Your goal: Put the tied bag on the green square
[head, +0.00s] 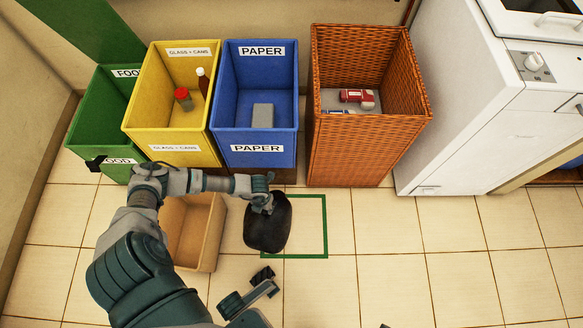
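The tied bag (267,228) is black and rounded. My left gripper (264,202) is at its upper end and appears shut on its tied top; the fingers partly hide the knot. The green square (326,226) is an outline on the tiled floor. The bag overlaps its left side in the picture, and most of the bag lies left of the outline. I cannot tell whether the bag touches the floor. My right gripper (267,282) is at the bottom, below the bag, with its fingers apart and empty.
A tan open box (205,232) stands left of the bag, partly behind my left arm. Green, yellow (174,144) and blue (262,146) bins and a wicker basket (360,150) line the back. A white appliance (455,130) stands right. Floor at the right is clear.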

